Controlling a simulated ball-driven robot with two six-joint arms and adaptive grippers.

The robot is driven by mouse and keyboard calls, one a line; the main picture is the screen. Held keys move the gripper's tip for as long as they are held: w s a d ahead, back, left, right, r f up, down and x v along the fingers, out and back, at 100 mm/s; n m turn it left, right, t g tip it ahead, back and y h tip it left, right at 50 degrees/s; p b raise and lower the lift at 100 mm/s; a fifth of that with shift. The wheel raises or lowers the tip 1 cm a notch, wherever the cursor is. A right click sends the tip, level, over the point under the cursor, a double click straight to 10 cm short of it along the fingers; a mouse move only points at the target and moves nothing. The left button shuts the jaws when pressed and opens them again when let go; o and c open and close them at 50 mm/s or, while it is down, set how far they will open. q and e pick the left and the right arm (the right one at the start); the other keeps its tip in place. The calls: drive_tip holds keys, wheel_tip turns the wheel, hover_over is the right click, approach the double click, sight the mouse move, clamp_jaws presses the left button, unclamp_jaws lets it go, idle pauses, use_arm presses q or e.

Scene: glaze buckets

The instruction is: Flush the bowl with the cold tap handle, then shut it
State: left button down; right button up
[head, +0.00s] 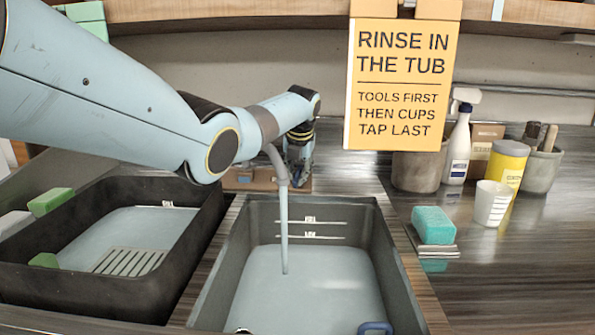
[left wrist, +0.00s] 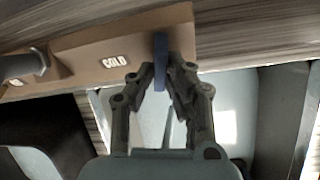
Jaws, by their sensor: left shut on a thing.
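The cold tap handle (left wrist: 160,45) is a blue lever beside the COLD label on the brown tap block (left wrist: 90,62) in the left wrist view. My left gripper (left wrist: 161,78) is shut on it, one finger on each side. In the head view my left gripper (head: 300,148) is at the tap, and the arm hides most of the block. A stream of water (head: 284,235) falls from the spout (head: 279,165) into the grey sink tub (head: 385,240), which holds water. I cannot make out a separate bowl.
A black basin (head: 185,270) with a drain grid and green blocks is at left. A yellow sign (head: 403,85) hangs above the sink. A teal sponge (head: 433,225), white cup (head: 492,203), spray bottle (head: 458,140) and yellow tub (head: 506,162) stand on the right counter. A blue item (head: 375,328) shows at the bottom.

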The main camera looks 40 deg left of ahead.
use_arm(q)
drive_tip(key=c, duration=1.3)
unclamp_jaws()
drive_tip(key=shift+c, duration=0.2)
drive_tip(key=v, duration=1.2)
